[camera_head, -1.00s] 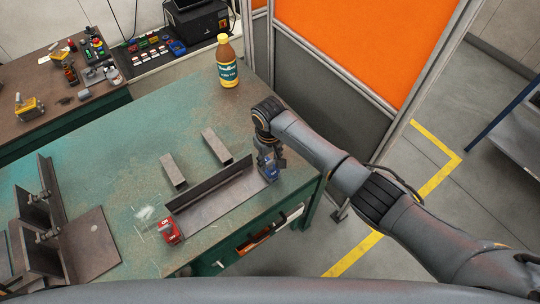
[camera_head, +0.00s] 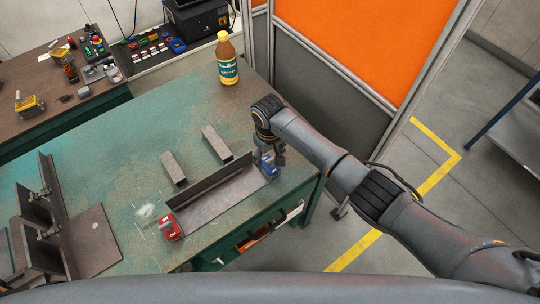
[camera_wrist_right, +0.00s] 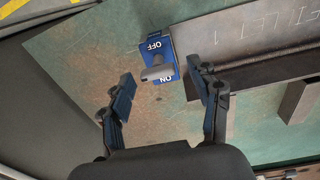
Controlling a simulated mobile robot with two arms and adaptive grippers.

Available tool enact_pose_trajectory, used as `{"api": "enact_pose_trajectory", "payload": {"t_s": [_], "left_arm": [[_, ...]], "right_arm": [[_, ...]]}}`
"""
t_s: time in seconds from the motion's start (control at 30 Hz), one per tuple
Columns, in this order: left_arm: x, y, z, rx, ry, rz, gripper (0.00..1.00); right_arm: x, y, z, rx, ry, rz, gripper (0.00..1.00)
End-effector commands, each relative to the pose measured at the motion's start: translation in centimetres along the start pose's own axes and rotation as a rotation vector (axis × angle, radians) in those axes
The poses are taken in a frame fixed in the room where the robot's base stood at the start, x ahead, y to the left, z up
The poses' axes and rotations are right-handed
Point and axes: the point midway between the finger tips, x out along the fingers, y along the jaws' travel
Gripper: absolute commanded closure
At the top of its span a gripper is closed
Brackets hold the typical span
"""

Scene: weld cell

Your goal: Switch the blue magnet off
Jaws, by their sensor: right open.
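The blue magnet (camera_head: 269,168) sits at the right end of the steel angle piece (camera_head: 215,191) on the green table. In the right wrist view the blue magnet (camera_wrist_right: 159,47) shows OFF and ON labels and a grey lever (camera_wrist_right: 158,73) lying toward the ON label. My right gripper (camera_head: 271,158) is above and beside the magnet in the head view. In the wrist view its two fingers (camera_wrist_right: 166,95) are spread apart with nothing between them, the lever lying just beyond the fingertips. My left gripper is not in view.
A red magnet (camera_head: 171,228) is at the angle's left end. Two steel blocks (camera_head: 174,168) (camera_head: 216,144) lie behind it. A bottle (camera_head: 227,60) stands at the table's back edge. Welded brackets (camera_head: 75,240) are at left.

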Motion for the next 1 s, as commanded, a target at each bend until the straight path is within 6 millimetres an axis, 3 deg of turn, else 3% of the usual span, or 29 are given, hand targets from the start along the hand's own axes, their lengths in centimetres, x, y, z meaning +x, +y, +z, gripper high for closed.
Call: {"api": "enact_pose_trajectory", "payload": {"t_s": [0.17, 0.6, 0.8, 1.0], "left_arm": [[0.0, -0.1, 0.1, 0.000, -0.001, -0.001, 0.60], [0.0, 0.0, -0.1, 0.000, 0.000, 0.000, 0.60], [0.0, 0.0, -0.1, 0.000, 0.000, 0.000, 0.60], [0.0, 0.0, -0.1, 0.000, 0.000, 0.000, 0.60]], "right_arm": [[-1.5, 0.0, -0.1, -0.001, 0.004, -0.001, 0.38], [-10.1, 0.1, -0.1, 0.001, 0.004, 0.001, 0.38], [-11.8, 0.0, 0.0, 0.001, 0.000, 0.000, 0.38], [-12.0, 0.0, 0.0, 0.001, 0.000, 0.000, 0.38]]}}
